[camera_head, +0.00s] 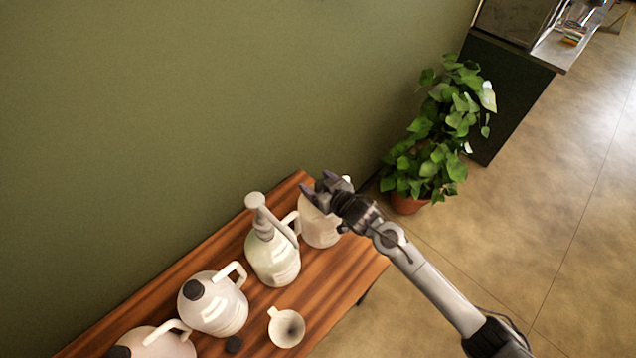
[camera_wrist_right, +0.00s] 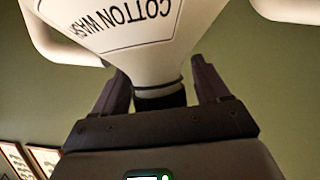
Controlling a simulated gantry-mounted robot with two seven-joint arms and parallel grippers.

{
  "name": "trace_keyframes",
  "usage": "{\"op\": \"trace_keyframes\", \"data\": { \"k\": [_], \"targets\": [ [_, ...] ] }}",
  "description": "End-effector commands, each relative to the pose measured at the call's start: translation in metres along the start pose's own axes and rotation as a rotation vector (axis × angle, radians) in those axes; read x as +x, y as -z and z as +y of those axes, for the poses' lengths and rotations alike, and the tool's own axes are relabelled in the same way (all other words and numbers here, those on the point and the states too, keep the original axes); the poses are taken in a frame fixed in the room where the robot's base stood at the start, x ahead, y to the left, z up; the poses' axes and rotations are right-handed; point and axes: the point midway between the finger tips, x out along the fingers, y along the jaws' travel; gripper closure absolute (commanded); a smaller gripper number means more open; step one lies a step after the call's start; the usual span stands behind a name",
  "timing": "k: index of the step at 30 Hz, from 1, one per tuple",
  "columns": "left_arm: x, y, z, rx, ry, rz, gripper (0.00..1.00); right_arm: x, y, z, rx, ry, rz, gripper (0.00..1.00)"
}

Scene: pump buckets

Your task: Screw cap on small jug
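A white jug (camera_head: 318,228) with a handle stands at the right end of the wooden table. My right gripper (camera_head: 317,185) is at the top of this jug and partly hides it. In the right wrist view, a white jug labelled "COTTON WASH" (camera_wrist_right: 125,25) appears upside down. Its dark cap (camera_wrist_right: 160,98) lies between the two fingers of my right gripper (camera_wrist_right: 158,75). The fingers are open, with gaps showing on both sides of the cap. A loose dark cap (camera_head: 233,344) lies on the table by another jug. My left gripper is not in view.
A pump jug (camera_head: 272,255) stands just left of the right-hand jug. A dark-capped jug (camera_head: 213,305) and another jug (camera_head: 155,345) stand further left. A funnel (camera_head: 286,328) lies near the front of the wooden table (camera_head: 345,275). A potted plant (camera_head: 440,140) stands beyond the right end.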

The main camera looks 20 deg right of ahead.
Motion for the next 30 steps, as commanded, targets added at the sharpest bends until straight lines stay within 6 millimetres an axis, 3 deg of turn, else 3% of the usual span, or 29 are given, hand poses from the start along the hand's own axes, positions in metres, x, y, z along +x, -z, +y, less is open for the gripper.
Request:
{"op": "trace_keyframes", "data": {
  "k": [2,12,13,18,30],
  "targets": [
    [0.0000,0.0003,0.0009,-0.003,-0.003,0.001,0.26,-0.0001,-0.0002,0.0000,0.000,0.000,0.000,0.36],
    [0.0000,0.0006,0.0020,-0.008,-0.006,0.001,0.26,-0.0003,-0.0004,0.0001,0.000,0.000,-0.001,0.88],
    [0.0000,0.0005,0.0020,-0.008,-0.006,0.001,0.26,-0.0003,-0.0004,0.0001,0.000,0.000,-0.001,0.49],
    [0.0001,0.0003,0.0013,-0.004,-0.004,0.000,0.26,-0.0003,-0.0004,0.0001,0.000,0.000,-0.001,0.23],
    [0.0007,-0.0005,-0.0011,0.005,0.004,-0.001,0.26,-0.0041,-0.0014,0.0003,0.000,0.000,-0.002,0.22]
  ]
}}
